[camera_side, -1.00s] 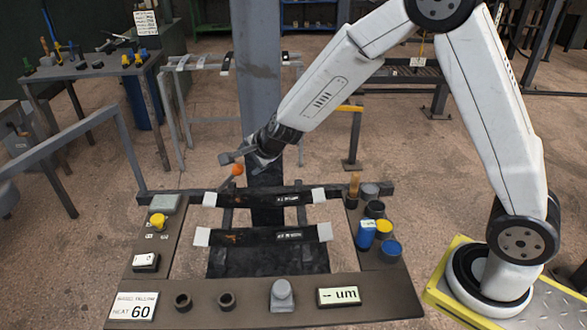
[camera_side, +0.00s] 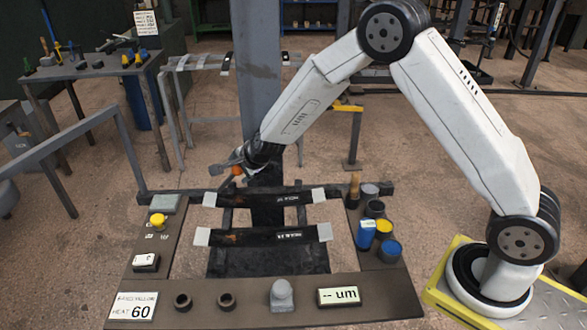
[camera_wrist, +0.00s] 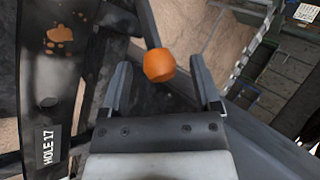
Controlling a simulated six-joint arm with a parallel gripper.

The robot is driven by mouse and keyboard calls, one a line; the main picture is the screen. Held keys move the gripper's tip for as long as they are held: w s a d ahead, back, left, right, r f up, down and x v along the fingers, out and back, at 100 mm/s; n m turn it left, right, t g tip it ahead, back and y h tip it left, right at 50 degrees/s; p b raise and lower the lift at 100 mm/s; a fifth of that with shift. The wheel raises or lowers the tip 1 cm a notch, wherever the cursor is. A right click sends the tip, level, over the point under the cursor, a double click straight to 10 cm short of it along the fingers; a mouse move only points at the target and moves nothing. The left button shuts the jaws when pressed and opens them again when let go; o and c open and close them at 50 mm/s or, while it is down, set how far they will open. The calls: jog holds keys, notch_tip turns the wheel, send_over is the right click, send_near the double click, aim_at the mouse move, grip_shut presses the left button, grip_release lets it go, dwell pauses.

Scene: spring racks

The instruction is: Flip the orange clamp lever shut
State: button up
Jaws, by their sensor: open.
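The orange clamp lever shows as an orange knob (camera_side: 237,170) on a dark rod, above the back bar of the rack. My gripper (camera_side: 236,168) is at the knob, open. In the wrist view my gripper (camera_wrist: 163,85) has a gap on both sides of the knob, and no finger clearly touches it. The lever's pivot is hidden in both views.
Two dark spring bars (camera_side: 265,236) with pale end blocks span the rack frame. A grey post (camera_side: 258,80) rises close behind my gripper. A yellow button (camera_side: 158,221) is on the left panel.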

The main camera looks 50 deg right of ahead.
jog(key=shift+w+f, duration=0.1)
jog(key=shift+f, duration=0.05)
grip_shut()
dwell(1.4)
